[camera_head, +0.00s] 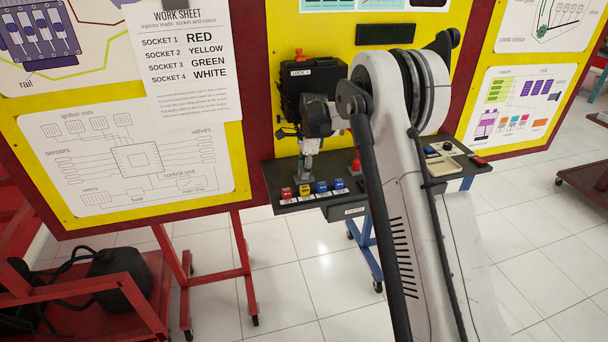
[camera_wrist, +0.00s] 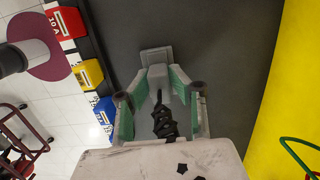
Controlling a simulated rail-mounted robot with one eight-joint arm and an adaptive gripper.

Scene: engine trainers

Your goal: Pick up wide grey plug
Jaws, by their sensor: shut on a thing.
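In the wrist view, the wide grey plug (camera_wrist: 155,56) is at the tips of my gripper (camera_wrist: 157,78), with its broad flat end pointing away from the wrist. The green-padded fingers are closed against its narrower part from both sides. Dark grey shelf surface shows behind the plug, and I cannot tell whether the plug touches it. In the head view, my gripper (camera_head: 309,146) points down over the left part of the dark shelf (camera_head: 333,206). The plug cannot be made out clearly there.
Red (camera_head: 287,193), yellow (camera_head: 305,191) and blue (camera_head: 322,187) connectors line the shelf's front edge. A red object (camera_head: 356,162) stands right of my gripper. A black box (camera_head: 305,77) hangs on the yellow panel (camera_head: 268,130) behind. My arm hides the shelf's middle.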

